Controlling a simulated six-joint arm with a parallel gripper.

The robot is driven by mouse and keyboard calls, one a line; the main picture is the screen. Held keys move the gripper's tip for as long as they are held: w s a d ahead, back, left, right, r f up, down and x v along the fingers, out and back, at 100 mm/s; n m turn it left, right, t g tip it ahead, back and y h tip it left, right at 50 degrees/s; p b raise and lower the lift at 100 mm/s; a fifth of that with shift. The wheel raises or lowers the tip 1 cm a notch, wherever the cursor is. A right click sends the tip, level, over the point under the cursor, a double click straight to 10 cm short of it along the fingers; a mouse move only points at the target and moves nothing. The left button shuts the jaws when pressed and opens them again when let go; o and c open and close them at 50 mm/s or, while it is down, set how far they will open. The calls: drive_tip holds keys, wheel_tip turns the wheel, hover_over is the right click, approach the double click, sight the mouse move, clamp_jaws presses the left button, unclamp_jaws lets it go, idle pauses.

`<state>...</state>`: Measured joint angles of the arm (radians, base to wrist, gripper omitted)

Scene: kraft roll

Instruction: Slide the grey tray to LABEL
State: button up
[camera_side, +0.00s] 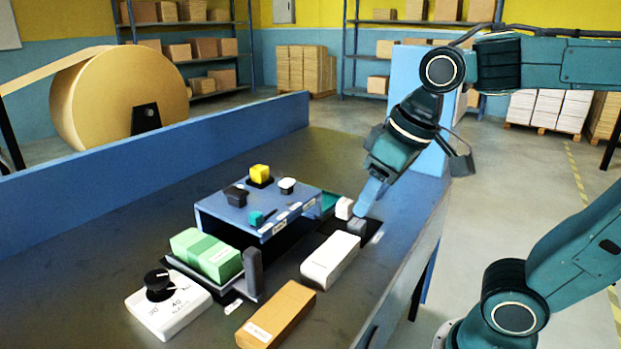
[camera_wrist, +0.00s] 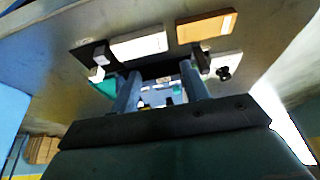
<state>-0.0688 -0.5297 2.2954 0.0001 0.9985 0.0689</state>
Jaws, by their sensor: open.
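The dark grey tray (camera_side: 212,286) is on the bench at the left front in the side view. It carries green blocks (camera_side: 206,254) and has an upright grey post (camera_side: 253,273) at its right end. A small white tag (camera_side: 233,306) lies by its front edge; its writing is too small to read. My gripper (camera_side: 362,211) points down over the bench's right side, well right of the tray, beside a white cube (camera_side: 344,208) and a small grey block (camera_side: 357,227). In the wrist view my gripper (camera_wrist: 160,71) has its fingers apart with nothing held.
A white block (camera_side: 330,259), an orange-brown box (camera_side: 276,314) and a white dial unit (camera_side: 168,305) crowd the front.

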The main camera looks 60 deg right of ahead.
drive_tip(key=w+a+r+g, duration=0.2)
drive_tip(key=w+a, duration=0.3)
drive_tip(key=w, duration=0.4)
drive_tip(key=g, duration=0.2)
hover_over(254, 264)
drive_tip(key=w, duration=0.1)
drive_tip(key=f, duration=0.1)
drive_tip(key=d+f, duration=0.1)
drive_tip(key=shift+w+f, duration=0.15)
drive_tip(key=shift+f, duration=0.25)
drive_tip(key=shift+f, duration=0.1)
drive_tip(key=shift+f, duration=6.8)
clamp_jaws()
